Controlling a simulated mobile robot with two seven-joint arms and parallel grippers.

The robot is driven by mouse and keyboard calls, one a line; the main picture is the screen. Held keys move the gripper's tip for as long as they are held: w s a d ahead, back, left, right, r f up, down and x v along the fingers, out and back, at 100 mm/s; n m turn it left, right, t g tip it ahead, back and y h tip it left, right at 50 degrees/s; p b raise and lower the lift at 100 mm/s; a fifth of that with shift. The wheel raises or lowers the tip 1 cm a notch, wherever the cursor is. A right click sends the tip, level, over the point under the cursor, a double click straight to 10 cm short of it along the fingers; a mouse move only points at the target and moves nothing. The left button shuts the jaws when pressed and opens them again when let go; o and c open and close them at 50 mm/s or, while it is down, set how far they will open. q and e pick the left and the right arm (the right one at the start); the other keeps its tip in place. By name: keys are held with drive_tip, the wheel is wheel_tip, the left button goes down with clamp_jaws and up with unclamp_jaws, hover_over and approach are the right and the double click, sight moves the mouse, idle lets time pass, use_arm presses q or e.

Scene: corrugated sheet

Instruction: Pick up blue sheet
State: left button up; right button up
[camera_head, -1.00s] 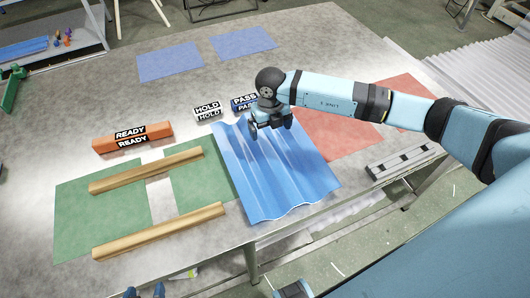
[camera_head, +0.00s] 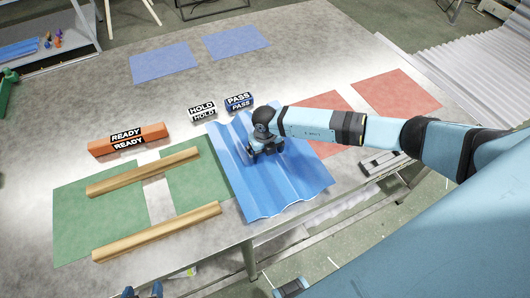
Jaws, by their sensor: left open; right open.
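The blue corrugated sheet (camera_head: 275,185) lies on the grey table, its ridges running from back to front and its front edge near the table's front edge. My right gripper (camera_head: 266,152), its arm coming in from the right, is open over the back-middle part of the sheet. It hides a patch of the sheet, and I cannot tell whether the fingers touch it. My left gripper (camera_head: 143,292) is only partly in view at the bottom edge. Its two fingertips are apart, and it is away from the sheet.
Two wooden bars (camera_head: 157,231) lie on green mats left of the sheet. An orange READY block (camera_head: 128,139), a white HOLD block (camera_head: 202,111) and a blue PASS block (camera_head: 239,102) stand behind. Red mats (camera_head: 397,92) lie right; blue mats (camera_head: 163,62) lie at the back.

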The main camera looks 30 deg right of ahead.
drive_tip(key=shift+c, duration=0.2)
drive_tip(key=c, duration=1.1)
